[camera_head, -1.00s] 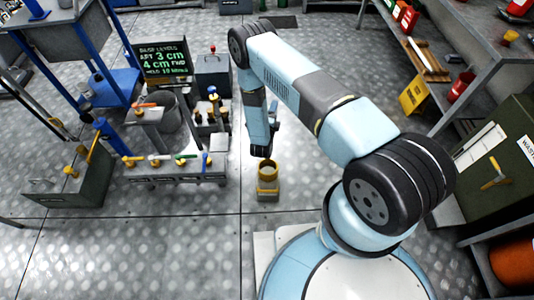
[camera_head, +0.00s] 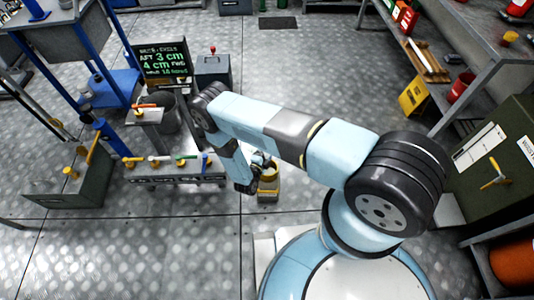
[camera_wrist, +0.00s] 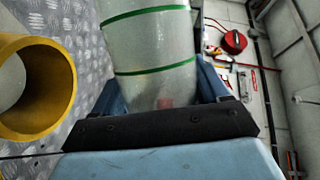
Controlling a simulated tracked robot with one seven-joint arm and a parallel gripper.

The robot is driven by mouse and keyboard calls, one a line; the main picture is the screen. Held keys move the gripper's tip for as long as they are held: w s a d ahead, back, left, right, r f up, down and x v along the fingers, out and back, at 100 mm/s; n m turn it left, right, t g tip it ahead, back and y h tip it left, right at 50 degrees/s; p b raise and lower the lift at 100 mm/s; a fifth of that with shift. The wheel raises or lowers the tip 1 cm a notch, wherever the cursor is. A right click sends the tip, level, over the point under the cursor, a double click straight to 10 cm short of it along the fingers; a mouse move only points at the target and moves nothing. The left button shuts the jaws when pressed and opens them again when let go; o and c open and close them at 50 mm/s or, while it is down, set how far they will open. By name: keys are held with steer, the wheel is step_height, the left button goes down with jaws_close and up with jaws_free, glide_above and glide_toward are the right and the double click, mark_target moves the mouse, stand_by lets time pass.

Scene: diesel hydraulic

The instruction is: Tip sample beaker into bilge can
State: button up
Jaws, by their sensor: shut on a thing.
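My gripper (camera_wrist: 165,95) is shut on the sample beaker (camera_wrist: 150,45), a clear, cloudy cylinder with green bands, in the wrist view. Its lower end is hidden behind the dark gripper body, and a faint reddish patch shows through it. The bilge can is the round vessel with a thick yellow rim (camera_wrist: 62,88) at the left of the wrist view, apart from the beaker in the picture. In the head view the can (camera_head: 268,174) stands on the floor, partly behind my wrist. The beaker is mostly hidden there, and I cannot tell whether its mouth is over the can.
A green waste cabinet (camera_head: 500,150) and shelving are at the right. The floor in front of the rack is clear.

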steer(key=n, duration=0.1)
steer(key=r+n+g, duration=0.1)
steer(key=r+n, duration=0.1)
steer(key=shift+w+a+r, duration=0.25)
steer(key=shift+w+a, duration=0.05)
steer(key=r+n, duration=0.1)
steer(key=n+g, duration=0.1)
steer(key=r+n, duration=0.1)
steer(key=shift+w+a+r+n+g+h, duration=0.2)
steer(key=shift+w+r+n+g+h, duration=0.1)
steer(key=shift+n+g+h, duration=0.1)
steer(key=n+g, duration=0.1)
steer(key=n, duration=0.1)
steer(key=r+n+h, duration=0.1)
steer(key=n, duration=0.1)
steer(key=shift+s+d+g, duration=0.1)
steer(key=shift+s+g, duration=0.1)
steer(key=shift+g, duration=0.2)
steer(key=shift+w+r, duration=0.1)
steer(key=shift+r, duration=0.05)
